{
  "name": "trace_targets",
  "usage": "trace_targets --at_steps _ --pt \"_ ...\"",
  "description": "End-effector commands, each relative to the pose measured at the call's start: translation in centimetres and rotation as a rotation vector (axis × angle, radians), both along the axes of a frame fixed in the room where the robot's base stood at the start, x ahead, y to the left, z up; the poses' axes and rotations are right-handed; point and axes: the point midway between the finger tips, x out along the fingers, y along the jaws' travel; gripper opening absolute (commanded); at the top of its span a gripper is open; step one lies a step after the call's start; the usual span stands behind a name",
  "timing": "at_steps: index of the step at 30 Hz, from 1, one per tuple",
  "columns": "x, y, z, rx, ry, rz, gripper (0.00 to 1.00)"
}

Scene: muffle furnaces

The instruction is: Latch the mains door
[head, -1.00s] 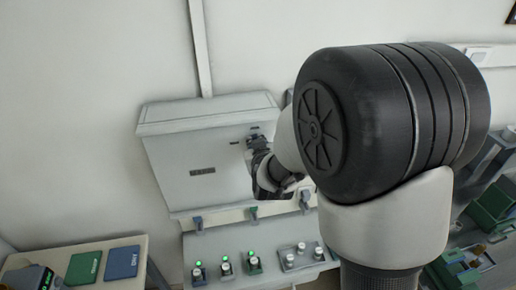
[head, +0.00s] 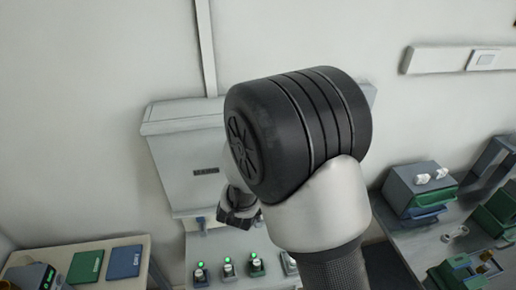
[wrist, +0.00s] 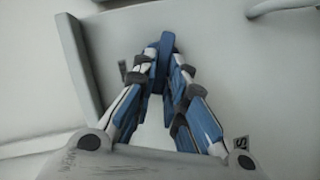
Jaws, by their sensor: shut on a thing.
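The pale grey wall cabinet (head: 187,150) with a small dark label is in the middle of the head view; my arm covers its right part. My gripper (head: 238,215) is at the cabinet's lower edge. In the wrist view my gripper (wrist: 163,75) has its two fingers closed in on a blue lever-like piece (wrist: 167,45), which stands out in front of a pale panel (wrist: 225,70). I cannot tell which part of the cabinet this piece belongs to, nor whether the mains door is fully closed.
Below the cabinet, a panel (head: 228,246) carries several switches with green lights. A table at the left holds a green pad (head: 86,266) and a blue pad (head: 124,261). A bench at the right holds a grey and green box (head: 420,188).

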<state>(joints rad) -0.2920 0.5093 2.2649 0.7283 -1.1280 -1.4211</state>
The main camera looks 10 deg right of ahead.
Motion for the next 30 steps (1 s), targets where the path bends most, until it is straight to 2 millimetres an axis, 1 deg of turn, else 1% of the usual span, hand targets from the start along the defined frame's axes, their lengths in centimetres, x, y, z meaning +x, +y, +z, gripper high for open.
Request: trace_targets --at_steps 6,15,22,30 --pt "0.05 0.20 -0.49 -0.183 -0.002 0.002 0.00" --pt "0.05 0.26 -0.74 -0.361 -0.002 0.002 0.00" --pt "0.05 0.27 -0.80 -0.425 -0.001 0.004 0.00" --pt "0.07 0.28 -0.74 -0.441 -0.002 0.003 0.00"
